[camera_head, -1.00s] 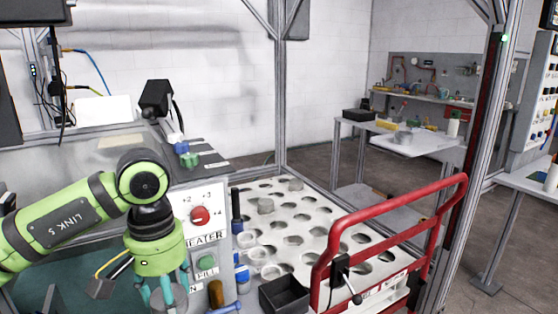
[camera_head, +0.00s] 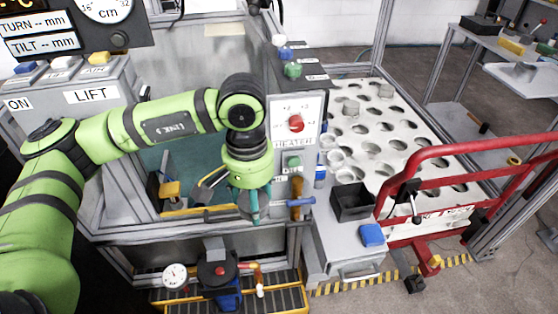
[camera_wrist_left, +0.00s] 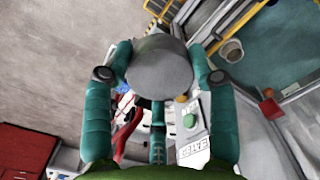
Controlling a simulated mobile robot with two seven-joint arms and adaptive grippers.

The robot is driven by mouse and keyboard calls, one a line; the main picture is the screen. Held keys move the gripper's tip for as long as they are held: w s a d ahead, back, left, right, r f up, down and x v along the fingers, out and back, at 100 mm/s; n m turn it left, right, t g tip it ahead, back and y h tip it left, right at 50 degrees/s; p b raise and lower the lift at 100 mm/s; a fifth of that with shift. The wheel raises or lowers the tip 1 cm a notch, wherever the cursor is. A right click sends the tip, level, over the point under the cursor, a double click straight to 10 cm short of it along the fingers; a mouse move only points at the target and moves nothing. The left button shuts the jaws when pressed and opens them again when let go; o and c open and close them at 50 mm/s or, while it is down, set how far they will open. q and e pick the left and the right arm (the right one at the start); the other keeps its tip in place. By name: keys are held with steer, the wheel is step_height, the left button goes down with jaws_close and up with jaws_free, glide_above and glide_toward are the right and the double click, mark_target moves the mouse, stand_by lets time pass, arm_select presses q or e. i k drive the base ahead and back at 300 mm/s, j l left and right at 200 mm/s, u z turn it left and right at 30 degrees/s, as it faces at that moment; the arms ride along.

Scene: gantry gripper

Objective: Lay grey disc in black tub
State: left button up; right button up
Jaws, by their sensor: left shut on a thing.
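My left gripper (camera_head: 250,205) hangs fingers down, left of the heater panel, in the head view. In the left wrist view its teal fingers (camera_wrist_left: 160,85) are closed around the sides of a round grey disc (camera_wrist_left: 160,65). In the head view the disc is mostly hidden by the fingers. The black tub (camera_head: 354,212) is a small open box on the grey ledge to the right of the gripper. It looks empty. The disc is apart from the tub. My right gripper is not in view.
A blue block (camera_head: 371,235) lies in front of the tub. Behind is a white plate with many holes (camera_head: 400,125) and some cups. A red rail (camera_head: 470,150) stands right of the tub.

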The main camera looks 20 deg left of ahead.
mark_target(348, 206)
steer(key=i+l, duration=0.15)
steer(key=l, duration=0.2)
steer(key=i+l, duration=0.2)
steer(key=l, duration=0.2)
steer(key=i+l, duration=0.15)
steer(key=l, duration=0.2)
steer(key=i+l+z, duration=0.1)
steer(key=l, duration=0.25)
steer(key=i+l, duration=0.05)
